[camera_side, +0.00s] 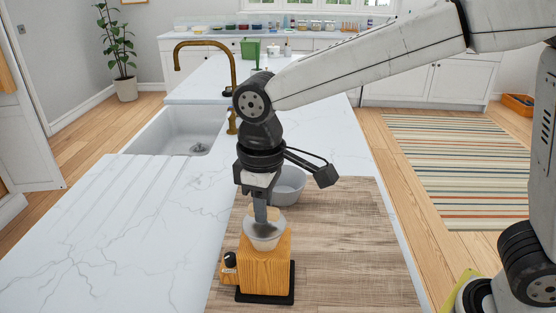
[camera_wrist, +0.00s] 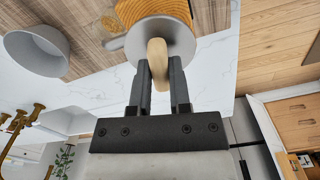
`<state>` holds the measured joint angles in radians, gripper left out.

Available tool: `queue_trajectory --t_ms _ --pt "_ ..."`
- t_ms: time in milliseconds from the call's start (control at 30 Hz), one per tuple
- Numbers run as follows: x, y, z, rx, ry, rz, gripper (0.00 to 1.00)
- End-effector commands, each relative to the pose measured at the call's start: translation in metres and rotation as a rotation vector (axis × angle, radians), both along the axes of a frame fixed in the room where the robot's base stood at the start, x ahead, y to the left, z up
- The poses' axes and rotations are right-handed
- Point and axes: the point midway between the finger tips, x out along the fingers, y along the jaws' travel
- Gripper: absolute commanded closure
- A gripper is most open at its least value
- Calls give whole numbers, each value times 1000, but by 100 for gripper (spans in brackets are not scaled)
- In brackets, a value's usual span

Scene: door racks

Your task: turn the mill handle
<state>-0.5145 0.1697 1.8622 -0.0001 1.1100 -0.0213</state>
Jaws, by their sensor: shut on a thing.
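The mill (camera_side: 265,263) is a wooden box body on a black base, with a pale round top (camera_side: 263,232), standing on the wooden board. In the wrist view its round grey top (camera_wrist: 162,47) and part of the wooden body (camera_wrist: 150,10) show at the upper middle. The light wooden handle knob (camera_wrist: 157,62) stands up between my fingers. My gripper (camera_wrist: 159,82) points down over the mill and is shut on the knob. In the side view my gripper (camera_side: 264,208) hides much of the handle.
A grey bowl (camera_side: 288,186) stands on the board (camera_side: 345,240) behind the mill. A small black item (camera_side: 229,262) is at the mill's left side. The sink (camera_side: 180,130) and brass faucet (camera_side: 232,75) lie farther back. The right part of the board is clear.

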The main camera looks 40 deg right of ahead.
Motion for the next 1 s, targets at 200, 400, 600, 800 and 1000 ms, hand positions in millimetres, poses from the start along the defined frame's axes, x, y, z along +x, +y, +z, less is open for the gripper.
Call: queue_trajectory --t_ms 200,400,600,800,1000 --pt "0 0 1 1 -2 -205 100" --pt "0 0 1 1 -2 -395 100" --pt "0 0 1 2 -2 -585 100" --pt "0 0 1 2 -2 -775 100" --pt "0 0 1 2 -2 -963 100"
